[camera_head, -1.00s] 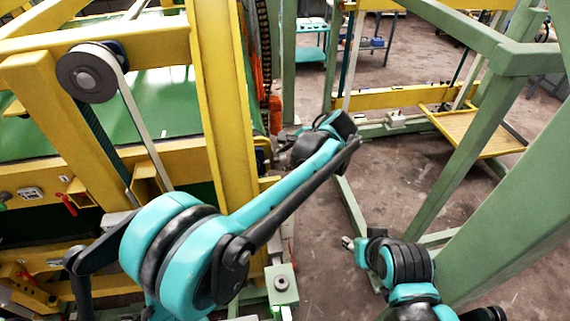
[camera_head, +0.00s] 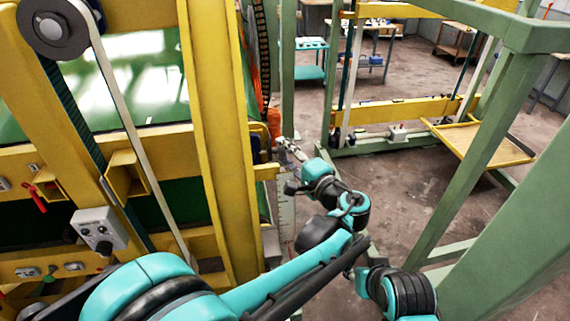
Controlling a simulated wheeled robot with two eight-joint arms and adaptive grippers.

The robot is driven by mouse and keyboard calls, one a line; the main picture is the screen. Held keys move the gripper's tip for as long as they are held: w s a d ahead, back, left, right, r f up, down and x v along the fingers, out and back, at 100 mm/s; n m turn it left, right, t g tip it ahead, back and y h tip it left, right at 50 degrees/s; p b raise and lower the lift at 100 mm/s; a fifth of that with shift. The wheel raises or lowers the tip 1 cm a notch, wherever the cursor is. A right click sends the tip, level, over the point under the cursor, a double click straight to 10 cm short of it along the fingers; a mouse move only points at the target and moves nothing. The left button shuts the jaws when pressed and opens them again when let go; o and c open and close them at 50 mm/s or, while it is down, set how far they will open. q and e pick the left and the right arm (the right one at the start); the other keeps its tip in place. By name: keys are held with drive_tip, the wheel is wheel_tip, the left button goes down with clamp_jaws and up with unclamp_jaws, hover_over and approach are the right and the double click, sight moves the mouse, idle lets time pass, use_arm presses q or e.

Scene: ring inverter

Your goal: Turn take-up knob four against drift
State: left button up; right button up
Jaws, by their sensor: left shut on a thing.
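My left arm reaches forward from the bottom, and my left gripper (camera_head: 284,145) is at its far end, beside the right side of the tall yellow post (camera_head: 215,150). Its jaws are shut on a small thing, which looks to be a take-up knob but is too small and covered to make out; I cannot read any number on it. My right arm's wrist (camera_head: 405,290) is low at the bottom right, and its gripper is hidden behind my left arm.
A grey control box (camera_head: 98,230) hangs at the left on the yellow frame. A belt wheel (camera_head: 55,25) is at the upper left. Green posts (camera_head: 470,150) stand at the right. A yellow tray (camera_head: 480,140) is farther back. Bare floor (camera_head: 400,170) lies between.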

use_arm(q)
drive_tip(key=n+t+y+b, duration=0.1)
drive_tip(key=b, duration=0.2)
drive_tip(key=f+n+t+y+b, duration=0.1)
drive_tip(key=t+b, duration=0.1)
drive_tip(key=b, duration=0.1)
drive_tip(key=shift+f+y, duration=0.15)
drive_tip(key=shift+y, duration=0.25)
drive_tip(key=shift+a+n+t+y+b, duration=0.1)
drive_tip(key=shift+n+t+y+b, duration=0.55)
drive_tip(key=shift+b, duration=0.5)
drive_tip(key=o, duration=1.2)
drive_tip(key=shift+r, duration=0.2)
